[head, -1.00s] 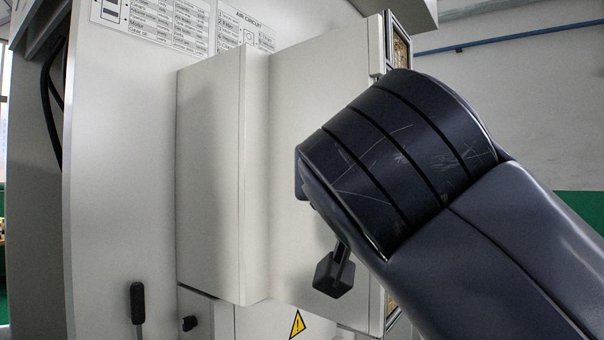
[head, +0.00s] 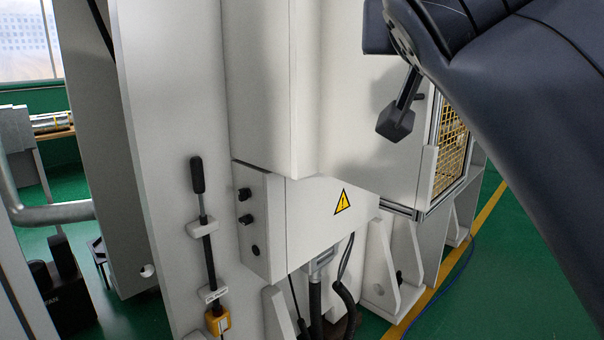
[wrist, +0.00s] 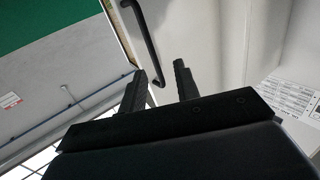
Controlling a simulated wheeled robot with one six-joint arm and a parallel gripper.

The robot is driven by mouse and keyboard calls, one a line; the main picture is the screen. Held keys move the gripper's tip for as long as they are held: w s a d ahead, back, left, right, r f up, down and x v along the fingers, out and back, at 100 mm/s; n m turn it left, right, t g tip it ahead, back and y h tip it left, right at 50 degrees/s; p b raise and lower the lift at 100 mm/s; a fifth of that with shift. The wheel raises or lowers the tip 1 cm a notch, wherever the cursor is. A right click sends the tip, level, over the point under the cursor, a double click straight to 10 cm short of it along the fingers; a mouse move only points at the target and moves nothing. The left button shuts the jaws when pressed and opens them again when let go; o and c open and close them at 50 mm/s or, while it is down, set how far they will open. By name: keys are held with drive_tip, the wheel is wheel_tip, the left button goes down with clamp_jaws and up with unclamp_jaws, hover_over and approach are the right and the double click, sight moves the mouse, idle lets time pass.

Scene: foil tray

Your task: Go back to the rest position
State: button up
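My gripper (wrist: 160,70) shows in the wrist view as two dark fingers standing apart. The gap between them is empty, with a pale machine panel behind. A black bar handle (wrist: 146,40) on that panel lies beyond the fingertips; I cannot tell how far off it is. In the head view my dark arm fills the upper right, in front of the white machine (head: 345,115). A dark block on a short stem below the arm seems to be part of my gripper.
The machine's lower box (head: 262,225) carries black knobs and a warning sign. A black lever (head: 198,178) stands left of it. A yellow mesh guard (head: 450,150) is at the right. A grey tube rail (head: 55,213) is at the left.

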drive_tip(key=x, duration=0.7)
drive_tip(key=shift+p, duration=0.45)
drive_tip(key=shift+w, duration=0.15)
